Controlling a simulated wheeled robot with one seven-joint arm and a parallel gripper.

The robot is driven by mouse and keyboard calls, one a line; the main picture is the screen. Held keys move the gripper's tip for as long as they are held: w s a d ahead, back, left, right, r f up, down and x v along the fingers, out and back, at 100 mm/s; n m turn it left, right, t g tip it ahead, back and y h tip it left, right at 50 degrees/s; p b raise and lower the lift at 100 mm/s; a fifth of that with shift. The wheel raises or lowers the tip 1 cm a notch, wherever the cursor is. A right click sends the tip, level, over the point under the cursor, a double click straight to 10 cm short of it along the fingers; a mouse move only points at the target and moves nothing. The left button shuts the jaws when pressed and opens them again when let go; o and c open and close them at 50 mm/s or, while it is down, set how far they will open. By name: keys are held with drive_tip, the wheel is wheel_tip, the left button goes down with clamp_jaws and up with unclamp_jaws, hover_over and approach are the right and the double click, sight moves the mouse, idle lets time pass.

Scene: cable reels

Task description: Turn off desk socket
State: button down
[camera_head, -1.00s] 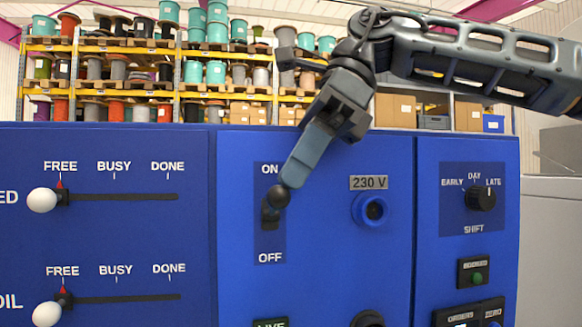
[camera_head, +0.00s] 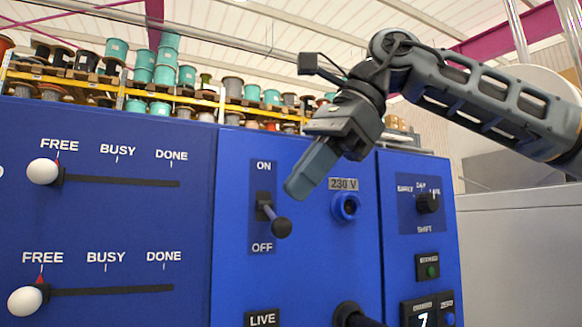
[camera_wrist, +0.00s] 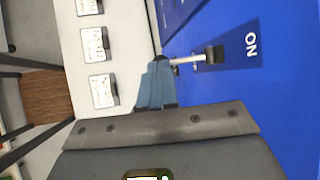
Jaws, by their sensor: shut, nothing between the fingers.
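The desk socket switch is a black toggle (camera_head: 281,227) on the blue panel (camera_head: 310,265), between the ON and OFF labels. Its lever sticks out and tilts down toward OFF. It also shows in the wrist view (camera_wrist: 187,60), pointing away from the ON label. The blue round socket (camera_head: 346,207) under the 230 V label is to its right. My gripper (camera_head: 297,188) is shut and empty, its fingertips just above the lever's knob in the head view. In the wrist view my fingertips (camera_wrist: 157,78) overlap the knob; contact cannot be told.
Two white-knobbed sliders (camera_head: 43,171) (camera_head: 25,301) at left stand at FREE. A LIVE label (camera_head: 262,319) and a black knob (camera_head: 352,315) are at the bottom edge. The shift dial (camera_head: 428,202) is at right. Shelves of reels stand behind.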

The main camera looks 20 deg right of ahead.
drive_tip(key=shift+r+p, duration=0.6)
drive_tip(key=shift+r, duration=0.2)
